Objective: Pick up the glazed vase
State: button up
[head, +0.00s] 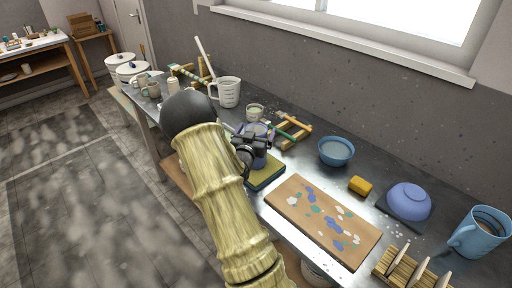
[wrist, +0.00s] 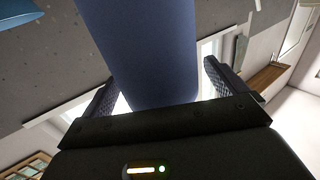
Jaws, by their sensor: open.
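The glazed vase (head: 259,160) is blue and stands upright by a dark green and yellow slab (head: 268,178) on the metal bench; my gripper and arm hide part of it. In the wrist view the blue vase (wrist: 143,50) is large and lies between the two fingers, closer to the right one in places. My gripper (head: 250,147) is open around or just in front of the vase, and it also shows in the wrist view (wrist: 160,72). I see gaps beside both fingers and cannot tell whether either touches.
A paint-spotted board (head: 290,207) lies to the right. A blue bowl (head: 336,152), a yellow cylinder (head: 360,186), an upturned bowl (head: 408,202) and a blue mug (head: 482,234) stand farther right. Wooden sticks (head: 290,133) and a white measuring jug (head: 228,92) are behind my gripper.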

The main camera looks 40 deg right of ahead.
jog(key=c, duration=1.8)
jog(key=shift+r, duration=0.15)
notch_tip(320, 180, up, 10)
jog(key=shift+f+b, duration=0.1)
jog(key=shift+b, duration=0.3)
